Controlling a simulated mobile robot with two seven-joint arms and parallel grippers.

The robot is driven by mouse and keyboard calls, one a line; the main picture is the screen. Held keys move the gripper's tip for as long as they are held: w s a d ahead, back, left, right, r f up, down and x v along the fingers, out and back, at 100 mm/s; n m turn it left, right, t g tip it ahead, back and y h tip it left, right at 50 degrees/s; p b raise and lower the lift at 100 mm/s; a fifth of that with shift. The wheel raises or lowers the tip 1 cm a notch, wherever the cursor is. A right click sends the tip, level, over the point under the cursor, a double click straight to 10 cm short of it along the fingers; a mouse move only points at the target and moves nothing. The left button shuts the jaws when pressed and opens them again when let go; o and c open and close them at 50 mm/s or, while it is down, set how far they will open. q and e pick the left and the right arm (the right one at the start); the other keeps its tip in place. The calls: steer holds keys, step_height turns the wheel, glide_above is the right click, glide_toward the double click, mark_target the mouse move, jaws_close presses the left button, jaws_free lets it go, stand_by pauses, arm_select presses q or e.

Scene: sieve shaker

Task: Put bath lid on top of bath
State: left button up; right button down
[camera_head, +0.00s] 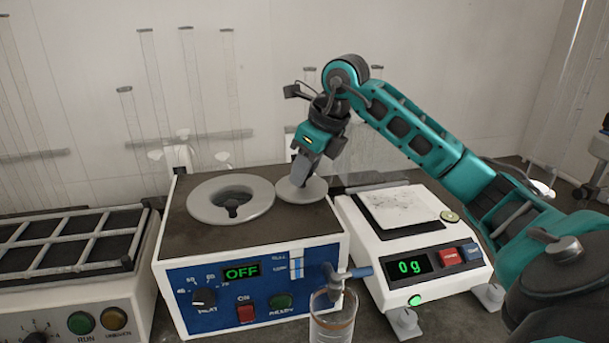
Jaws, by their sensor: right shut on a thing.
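The bath (325,220) is a white box with a dark top, a blue front panel and a green "OFF" display. A light grey ring (203,211) surrounds the round opening in its top, and a small dark part shows inside. The bath lid (313,191) is a light grey disc at the right rear of the bath top, beside the ring and not over the opening. My right gripper (302,172) points down and is shut on the lid at its middle, hiding the grip point. I cannot tell whether the lid touches the top. My left gripper is out of view.
A white balance (442,239) reading "0 g" stands right of the bath. A shaker with a framed rack (75,225) stands at left. A glass beaker (333,325) is under the tap (345,273) at the front. Glass tubes (150,80) stand behind.

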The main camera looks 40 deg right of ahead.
steer(key=shift+f, duration=0.5)
steer(key=c, duration=1.4)
jaws_free()
steer(key=shift+f, duration=0.2)
steer(key=o, duration=0.5)
steer(key=shift+r, duration=0.1)
steer(key=shift+r, duration=0.25)
steer(key=p+v, duration=0.1)
steer(key=v, duration=1)
steer(key=shift+s+r, duration=0.25)
steer(key=shift+r, duration=0.1)
